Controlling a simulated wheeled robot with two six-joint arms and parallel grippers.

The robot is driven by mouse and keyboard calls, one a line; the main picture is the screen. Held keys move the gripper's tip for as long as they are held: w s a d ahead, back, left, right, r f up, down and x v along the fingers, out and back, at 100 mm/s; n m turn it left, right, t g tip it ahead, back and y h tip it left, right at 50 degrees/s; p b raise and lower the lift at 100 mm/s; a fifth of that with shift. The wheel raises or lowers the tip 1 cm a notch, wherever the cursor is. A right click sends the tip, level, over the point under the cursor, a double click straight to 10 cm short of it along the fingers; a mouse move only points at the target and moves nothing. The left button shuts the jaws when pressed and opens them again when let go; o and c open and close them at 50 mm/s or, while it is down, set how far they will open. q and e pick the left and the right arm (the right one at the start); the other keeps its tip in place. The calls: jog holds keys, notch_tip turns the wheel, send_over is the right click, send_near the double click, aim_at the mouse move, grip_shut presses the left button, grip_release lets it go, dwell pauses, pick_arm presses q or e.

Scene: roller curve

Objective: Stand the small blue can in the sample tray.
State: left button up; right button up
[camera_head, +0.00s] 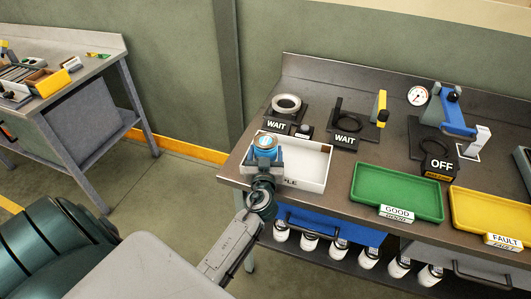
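The small blue can (265,142) is upright at the left part of the white sample tray (318,152), over or inside it; I cannot tell whether its base touches the tray floor. My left gripper (265,156) reaches up from below, with its fingers closed around the can's sides. The gripper and wrist hide the can's lower part, the tray's front left corner and much of its label. The rest of the tray looks empty. My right gripper is not in view.
A green GOOD tray (365,203) and a yellow FAULT tray (465,218) stand to the right. Behind are two WAIT stations (286,104) (348,128) and a blue press (452,112) marked OFF. Several white bottles (281,232) stand on the shelf below.

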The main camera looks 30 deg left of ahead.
pick_arm(q)
jog(key=shift+o, duration=1.4)
jog(key=shift+r, duration=0.2)
jog(key=b+v, duration=0.5)
jog(key=v, duration=0.7)
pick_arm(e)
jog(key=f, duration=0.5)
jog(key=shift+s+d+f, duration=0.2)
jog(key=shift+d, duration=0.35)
